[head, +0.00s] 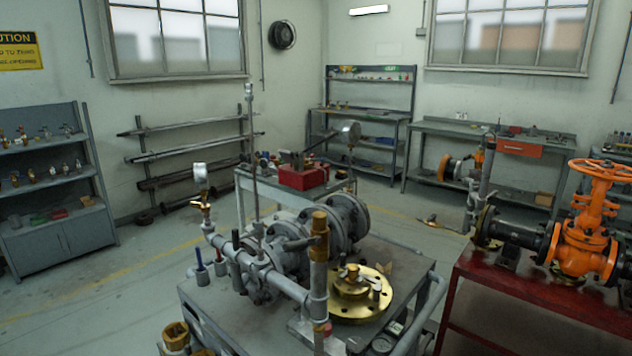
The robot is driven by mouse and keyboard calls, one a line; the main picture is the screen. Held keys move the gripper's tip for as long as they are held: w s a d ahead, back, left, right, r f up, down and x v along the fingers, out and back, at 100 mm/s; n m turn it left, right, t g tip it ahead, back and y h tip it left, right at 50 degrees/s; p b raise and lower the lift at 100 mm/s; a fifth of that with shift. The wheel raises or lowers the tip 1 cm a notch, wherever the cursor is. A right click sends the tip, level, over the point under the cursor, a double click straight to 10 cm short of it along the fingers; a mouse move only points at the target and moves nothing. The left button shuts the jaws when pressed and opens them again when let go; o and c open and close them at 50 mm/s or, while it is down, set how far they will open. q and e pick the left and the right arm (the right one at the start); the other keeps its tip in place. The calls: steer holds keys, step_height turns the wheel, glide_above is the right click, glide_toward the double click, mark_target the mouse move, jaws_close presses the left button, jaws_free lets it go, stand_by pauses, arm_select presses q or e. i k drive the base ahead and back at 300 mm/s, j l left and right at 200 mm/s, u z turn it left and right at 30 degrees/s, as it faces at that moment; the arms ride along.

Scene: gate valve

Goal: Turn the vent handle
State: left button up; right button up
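A grey pipe and valve assembly (285,240) stands on a grey cart (395,260) in the middle of the head view. A small dark lever (297,243) sits by a brass fitting (319,225) on its upright pipe. I cannot tell which of these is the vent handle. A brass flange (360,300) lies on the cart's right side. Neither of my grippers is in view.
A red bench (500,290) at right carries an orange valve with a handwheel (598,180). A small table (248,185) with a red box (303,178) stands behind the cart. Shelves (75,215) stand at left.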

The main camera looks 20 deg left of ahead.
mark_target(236, 238)
steer(key=j+z, duration=0.25)
steer(key=j, duration=2.95)
